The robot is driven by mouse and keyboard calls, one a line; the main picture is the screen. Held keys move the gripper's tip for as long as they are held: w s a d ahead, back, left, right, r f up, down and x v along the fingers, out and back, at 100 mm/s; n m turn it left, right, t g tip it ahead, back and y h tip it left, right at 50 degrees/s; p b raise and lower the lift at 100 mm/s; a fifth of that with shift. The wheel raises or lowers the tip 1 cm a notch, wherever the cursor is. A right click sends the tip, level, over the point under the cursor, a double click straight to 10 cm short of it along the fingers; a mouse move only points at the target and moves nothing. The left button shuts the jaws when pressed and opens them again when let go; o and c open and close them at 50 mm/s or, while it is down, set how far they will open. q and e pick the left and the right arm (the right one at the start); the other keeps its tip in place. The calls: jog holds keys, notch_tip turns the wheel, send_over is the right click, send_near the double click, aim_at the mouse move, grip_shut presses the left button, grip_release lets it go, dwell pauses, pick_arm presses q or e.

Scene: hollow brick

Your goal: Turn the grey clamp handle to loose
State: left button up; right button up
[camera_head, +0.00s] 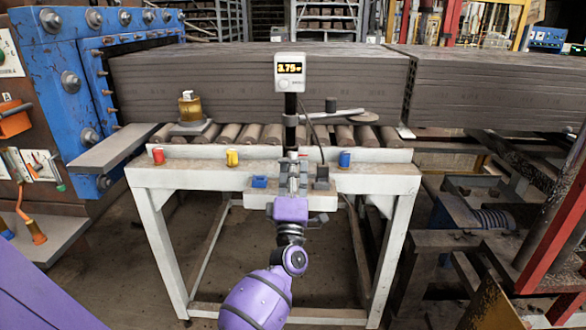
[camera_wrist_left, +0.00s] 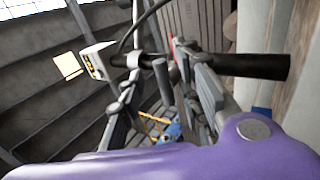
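The clamp sits on a black upright post (camera_head: 290,103) above the white bench; the post also shows in the left wrist view (camera_wrist_left: 250,66). A short grey handle (camera_wrist_left: 161,80) stands out by the post in the left wrist view, between my finger tips. In the head view the handle cannot be made out clearly. My left gripper (camera_head: 297,166) is in front of the post, pointing away from me. In the left wrist view its fingers (camera_wrist_left: 156,64) are apart, one on each side of the handle; I see no clear contact. My right gripper is not in view.
A display box (camera_head: 290,73) tops the post, with a side arm and disc (camera_head: 350,116) at right. Rollers and long grey bricks (camera_head: 210,90) lie behind.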

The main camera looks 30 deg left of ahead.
pick_arm(q)
jog(key=shift+d+f, duration=0.1)
jog(key=shift+f, duration=0.05)
jog(key=v, duration=1.2)
dwell(0.3)
